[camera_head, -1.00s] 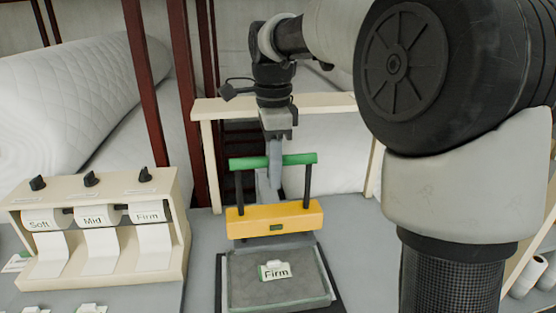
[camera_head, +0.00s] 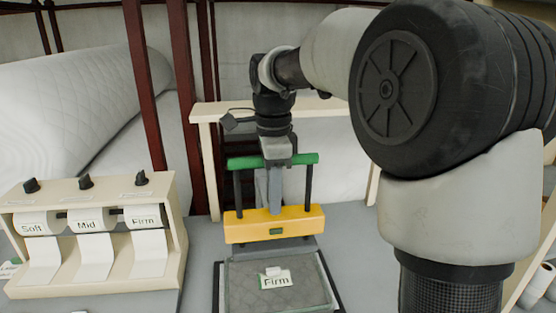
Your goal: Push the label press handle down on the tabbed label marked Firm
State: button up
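The label press has a green handle bar (camera_head: 240,162) on two dark posts, above an orange press head (camera_head: 245,228). The handle is raised, well above the head. The label marked Firm (camera_head: 275,280), white with a tab, lies on the grey quilted pad (camera_head: 243,290) below the head, uncovered. My gripper (camera_head: 272,200) points down at the middle of the handle, its body level with the bar. One finger passes in front of the bar and reaches down to the head; the other looks to be behind. The gap between the fingers cannot be made out.
A cream dispenser (camera_head: 172,245) with label rolls marked Soft, Mid and Firm stands left of the press. A cream frame (camera_head: 205,107) stands behind it. A large white quilted roll (camera_head: 60,120) lies at the back left. My arm covers much of the right side.

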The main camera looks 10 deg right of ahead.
jog(key=shift+f+b, duration=0.4)
jog(key=shift+f, duration=0.55)
jog(key=shift+s+f, duration=0.15)
jog(key=shift+f, duration=0.15)
jog(key=shift+s+d+f+b, duration=0.1)
jog(key=shift+s+f+b, duration=0.05)
jog(key=shift+f+b, duration=0.4)
jog(key=shift+s+f+b, duration=0.1)
jog(key=shift+f+b, duration=0.35)
jog(key=shift+f, duration=0.2)
jog(key=r+p, duration=0.4)
jog(key=shift+w+r, duration=0.1)
jog(key=shift+w, duration=0.25)
notch_tip(320, 180, up, 12)
jog(key=p, duration=1)
jog(key=shift+f, duration=0.2)
jog(key=shift+r, duration=0.1)
